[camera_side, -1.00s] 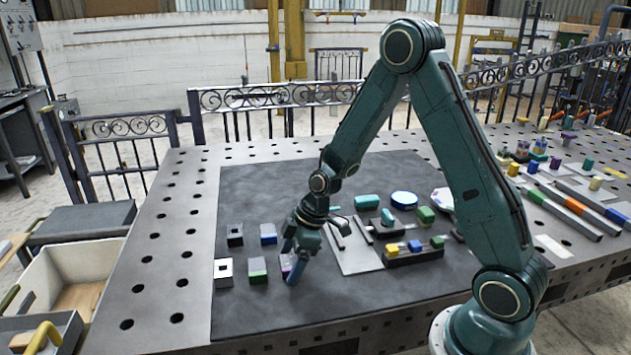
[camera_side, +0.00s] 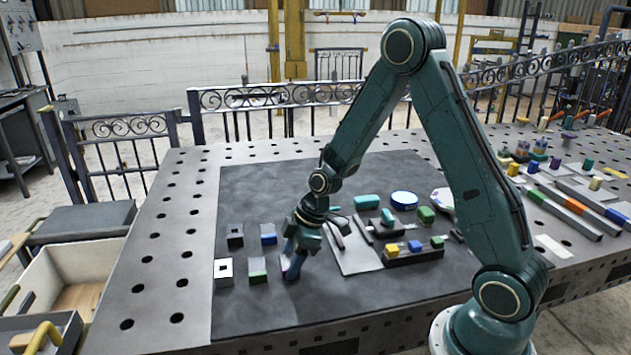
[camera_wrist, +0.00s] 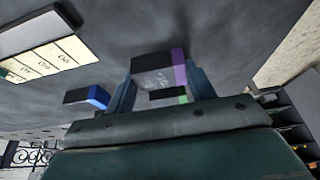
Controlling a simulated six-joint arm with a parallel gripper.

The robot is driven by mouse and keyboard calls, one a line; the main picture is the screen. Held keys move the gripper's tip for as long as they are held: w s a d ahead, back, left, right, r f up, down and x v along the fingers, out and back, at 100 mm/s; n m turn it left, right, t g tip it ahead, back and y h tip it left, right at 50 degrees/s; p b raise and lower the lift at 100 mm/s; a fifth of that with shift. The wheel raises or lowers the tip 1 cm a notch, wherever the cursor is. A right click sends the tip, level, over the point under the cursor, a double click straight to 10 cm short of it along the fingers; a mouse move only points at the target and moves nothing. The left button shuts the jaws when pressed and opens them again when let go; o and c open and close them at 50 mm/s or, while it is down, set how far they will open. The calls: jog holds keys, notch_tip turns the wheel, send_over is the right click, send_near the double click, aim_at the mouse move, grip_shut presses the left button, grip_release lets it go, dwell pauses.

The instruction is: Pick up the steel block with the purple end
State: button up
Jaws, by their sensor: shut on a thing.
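The steel block with the purple end (camera_wrist: 160,70) is between the two fingers of my gripper (camera_wrist: 160,88) in the wrist view, its purple end towards the right. My gripper is shut on it. In the side view my gripper (camera_side: 291,268) is low over the dark mat, and its fingers hide most of the block; only a little purple shows. I cannot tell whether the block clears the mat.
On the mat (camera_side: 270,310), a green-ended block (camera_side: 258,270), a blue-ended block (camera_side: 268,235), a black block (camera_side: 235,236) and a white-topped block (camera_side: 224,272) stand left of my gripper. A rack with coloured blocks (camera_side: 413,252) is to the right. The mat's front is clear.

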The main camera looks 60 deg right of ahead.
notch_tip(320, 180, up, 20)
dwell(0.7)
jog(key=shift+f, duration=0.1)
dwell(0.5)
jog(key=s+d+f, duration=0.3)
jog(key=d+f, duration=0.3)
jog(key=d, duration=0.3)
jog(key=s+d+f, duration=0.3)
jog(key=d+f, duration=0.3)
jog(key=d, duration=0.3)
jog(key=shift+d+f, duration=0.15)
jog(key=shift+d, duration=0.2)
jog(key=shift+f, duration=0.3)
jog(key=shift+f, duration=2.85)
jog(key=shift+f, duration=0.35)
